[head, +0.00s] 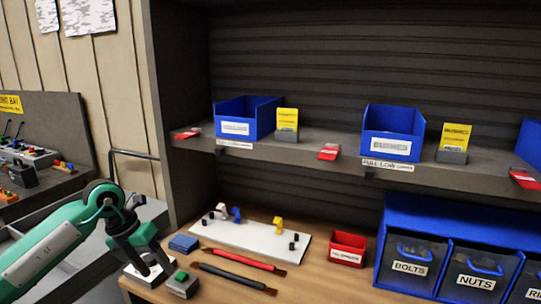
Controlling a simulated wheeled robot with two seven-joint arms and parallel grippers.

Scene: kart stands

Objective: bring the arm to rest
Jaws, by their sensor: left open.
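My left arm is green and comes in from the left. Its dark gripper (150,268) points down over the front left corner of the wooden workbench (220,285). The gripper is open. A small white piece lies at or just behind its fingertips; I cannot tell whether they touch it. A grey block with a green button (181,284) stands just right of the gripper. My right gripper is not in view.
A white board (255,241) with small clips, red (240,260) and black (235,277) tools, a blue block (184,243) and a red bin (347,248) are on the bench. Blue bins (393,146) line the shelf above. Labelled drawers (409,267) stand right.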

